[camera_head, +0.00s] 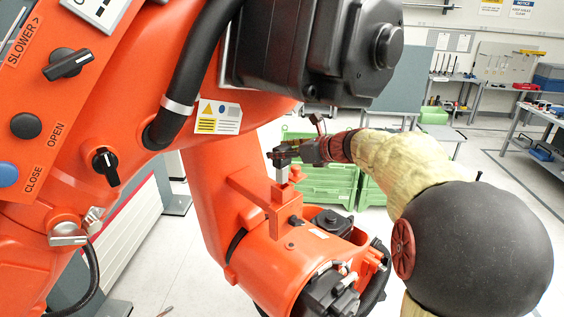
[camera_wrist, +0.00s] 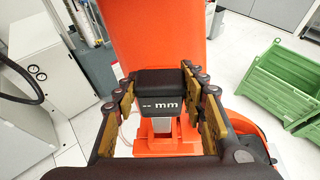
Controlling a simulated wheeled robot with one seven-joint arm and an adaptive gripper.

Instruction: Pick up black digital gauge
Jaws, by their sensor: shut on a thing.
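The black digital gauge (camera_wrist: 162,88) is a small dark block with a pale "-- mm" readout, between the fingers of my gripper (camera_wrist: 158,80) in the wrist view. The yellow-padded fingers are shut on its left and right sides. In the head view my gripper (camera_head: 284,154) reaches in from the right, above an orange bracket (camera_head: 278,203) on the large orange arm. A silver block (camera_head: 282,173) shows just below the gripper, at the bracket's top. I cannot tell whether the gauge touches it. The gauge is mostly hidden by the fingers in the head view.
The large orange industrial arm (camera_head: 215,205) fills the left and centre, close to my gripper. Green crates (camera_head: 328,185) stand behind. Workbenches (camera_head: 540,113) line the far right. The pale floor at lower left and right is largely clear.

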